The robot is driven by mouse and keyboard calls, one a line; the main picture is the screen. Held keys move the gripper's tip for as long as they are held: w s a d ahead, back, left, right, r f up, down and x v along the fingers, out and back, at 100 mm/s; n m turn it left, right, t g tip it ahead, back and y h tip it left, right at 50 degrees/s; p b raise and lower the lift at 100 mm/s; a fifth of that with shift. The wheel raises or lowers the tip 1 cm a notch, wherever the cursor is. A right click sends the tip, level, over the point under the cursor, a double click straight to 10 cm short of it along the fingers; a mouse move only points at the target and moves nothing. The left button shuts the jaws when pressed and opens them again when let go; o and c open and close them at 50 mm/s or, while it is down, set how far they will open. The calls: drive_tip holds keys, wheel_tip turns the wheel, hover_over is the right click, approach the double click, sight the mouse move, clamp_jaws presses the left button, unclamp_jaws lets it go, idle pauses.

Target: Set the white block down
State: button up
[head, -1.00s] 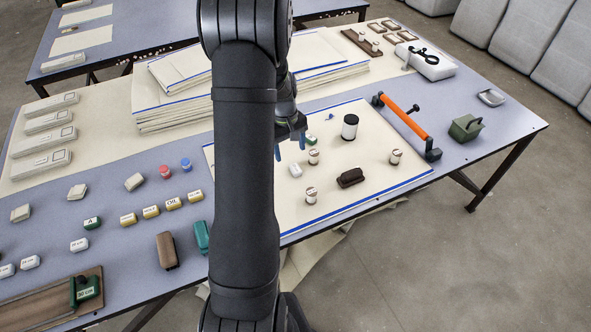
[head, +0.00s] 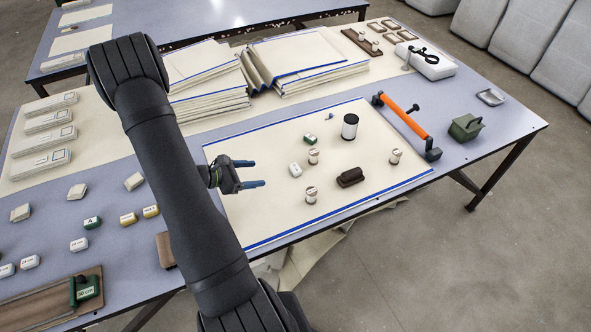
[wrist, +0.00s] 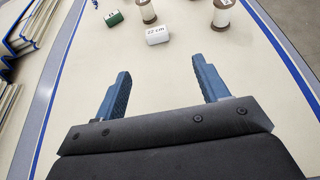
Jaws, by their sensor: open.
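The white block (head: 295,169) rests on the cream cloth (head: 262,142) with the blue edging, left of the small spools. It also shows in the wrist view (wrist: 157,36), lettering on its top, beyond the fingertips. My gripper (head: 256,173) is open and empty over the left part of the cloth. Its blue fingers point right toward the block, with a gap between. The wrist view shows both fingers (wrist: 160,85) spread with only cloth between them.
Spools (head: 313,156), a dark brown block (head: 350,178) and a black-and-white cylinder (head: 349,127) stand on the cloth. An orange-handled tool (head: 405,116) lies along its right side. Folded cloth stacks (head: 210,90) lie behind. Cloth around my gripper is clear.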

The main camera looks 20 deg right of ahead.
approach(293, 169)
drive_tip(key=x, duration=0.4)
drive_tip(key=shift+s+d+f, duration=0.1)
drive_tip(key=shift+s, duration=0.15)
drive_tip(key=shift+w+r+x, duration=0.1)
drive_tip(key=shift+w+x, duration=0.05)
drive_tip(key=shift+x, duration=1.25)
drive_tip(key=shift+w+r+x, duration=0.1)
drive_tip(key=shift+w+x, duration=0.1)
drive_tip(key=shift+x, duration=1.2)
drive_tip(key=shift+d, duration=0.1)
drive_tip(key=c, duration=1.1)
drive_tip(key=shift+r, duration=0.1)
